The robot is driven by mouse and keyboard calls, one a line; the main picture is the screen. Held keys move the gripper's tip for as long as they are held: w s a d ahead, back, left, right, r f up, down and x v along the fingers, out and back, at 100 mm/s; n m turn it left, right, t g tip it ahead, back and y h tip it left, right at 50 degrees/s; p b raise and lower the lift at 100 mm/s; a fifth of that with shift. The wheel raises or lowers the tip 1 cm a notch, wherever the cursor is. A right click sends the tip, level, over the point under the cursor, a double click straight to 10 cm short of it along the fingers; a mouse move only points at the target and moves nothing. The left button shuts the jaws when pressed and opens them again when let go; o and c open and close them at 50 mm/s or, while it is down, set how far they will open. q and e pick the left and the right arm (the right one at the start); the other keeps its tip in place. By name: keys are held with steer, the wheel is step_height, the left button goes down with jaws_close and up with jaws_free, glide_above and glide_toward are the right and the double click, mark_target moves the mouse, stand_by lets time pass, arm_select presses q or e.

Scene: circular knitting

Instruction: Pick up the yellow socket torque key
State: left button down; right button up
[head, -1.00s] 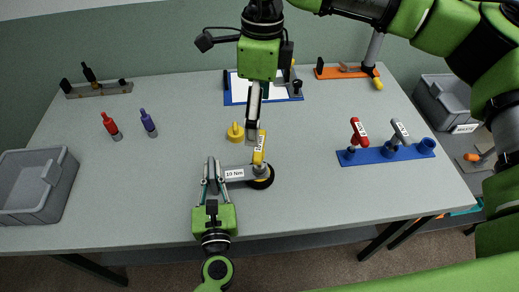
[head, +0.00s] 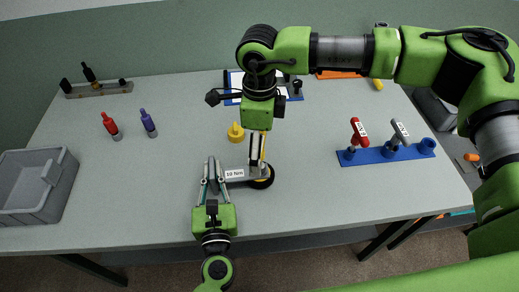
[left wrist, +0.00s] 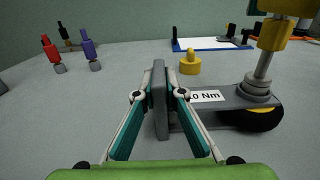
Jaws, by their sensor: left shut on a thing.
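The yellow torque key stands upright in the grey piece labelled 10 Nm (head: 235,174). In the head view only a yellow strip of its handle (head: 263,148) shows. In the left wrist view its yellow handle (left wrist: 272,36) and grey shaft (left wrist: 262,72) show at the right. My left gripper (head: 212,170) is shut on the upright grey plate (left wrist: 160,100) at the left end of the 10 Nm piece. My right gripper (head: 256,147) points down at the key's handle and partly hides it. Whether its fingers are closed on the handle cannot be seen.
A small yellow socket (head: 236,132) stands behind the 10 Nm piece. A blue rack (head: 385,153) with a red key (head: 358,131) and a grey key (head: 400,132) is at the right.

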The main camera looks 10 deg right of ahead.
steer(key=c, duration=1.3)
step_height(320, 180, up, 10)
steer(key=n, duration=0.2)
steer(key=f+n, duration=0.1)
steer(key=n, duration=0.2)
steer(key=shift+f+n, duration=0.3)
steer(key=shift+n, duration=0.1)
steer(key=n, duration=0.3)
steer(key=f+n, duration=0.1)
steer(key=n, duration=0.2)
steer(key=shift+f, duration=0.2)
